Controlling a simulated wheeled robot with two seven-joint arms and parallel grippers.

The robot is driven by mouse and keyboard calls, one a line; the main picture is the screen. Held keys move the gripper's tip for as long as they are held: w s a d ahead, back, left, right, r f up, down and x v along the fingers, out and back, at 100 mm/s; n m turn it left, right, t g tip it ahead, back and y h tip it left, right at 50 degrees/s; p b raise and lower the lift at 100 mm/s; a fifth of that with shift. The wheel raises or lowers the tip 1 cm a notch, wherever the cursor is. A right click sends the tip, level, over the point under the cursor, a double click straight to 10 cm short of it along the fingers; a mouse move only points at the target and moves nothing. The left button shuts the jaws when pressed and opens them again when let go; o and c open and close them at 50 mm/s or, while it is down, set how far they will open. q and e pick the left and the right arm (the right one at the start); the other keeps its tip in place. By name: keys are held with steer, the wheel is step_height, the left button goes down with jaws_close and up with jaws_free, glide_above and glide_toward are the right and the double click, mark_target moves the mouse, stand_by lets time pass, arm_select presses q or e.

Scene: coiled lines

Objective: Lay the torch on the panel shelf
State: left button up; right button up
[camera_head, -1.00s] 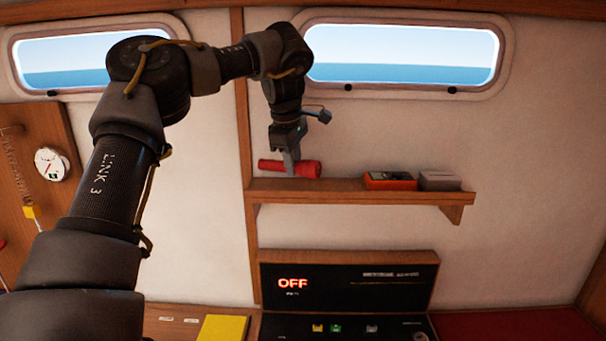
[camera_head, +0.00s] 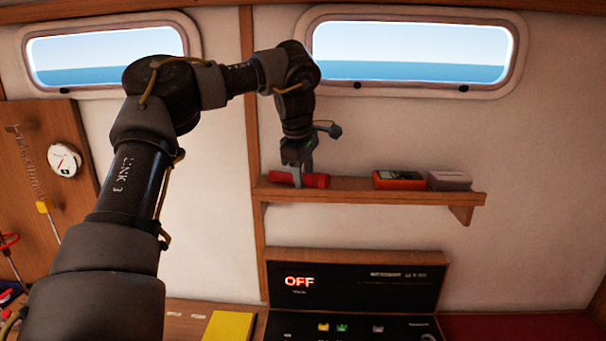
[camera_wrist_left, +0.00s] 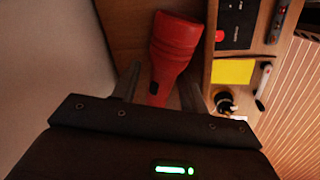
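The red torch (camera_head: 316,180) lies on its side along the left end of the wooden panel shelf (camera_head: 350,196). My left gripper (camera_head: 298,180) points down over the torch, with a finger in front of its body. In the left wrist view the torch (camera_wrist_left: 173,45) lies between the two fingers, its wide head beyond the fingertips. My right gripper is not in view.
An orange device (camera_head: 399,180) and a grey box (camera_head: 449,181) stand on the right part of the shelf. The black panel (camera_head: 355,285) reading OFF is below. A yellow pad (camera_head: 229,326) lies lower left. Windows are above the shelf.

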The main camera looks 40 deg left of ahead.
arm_select(q)
steer(key=shift+s+f, duration=0.1)
steer(key=shift+s, duration=0.05)
steer(key=v, duration=0.8)
steer(key=shift+a, duration=0.15)
stand_by(0.5)
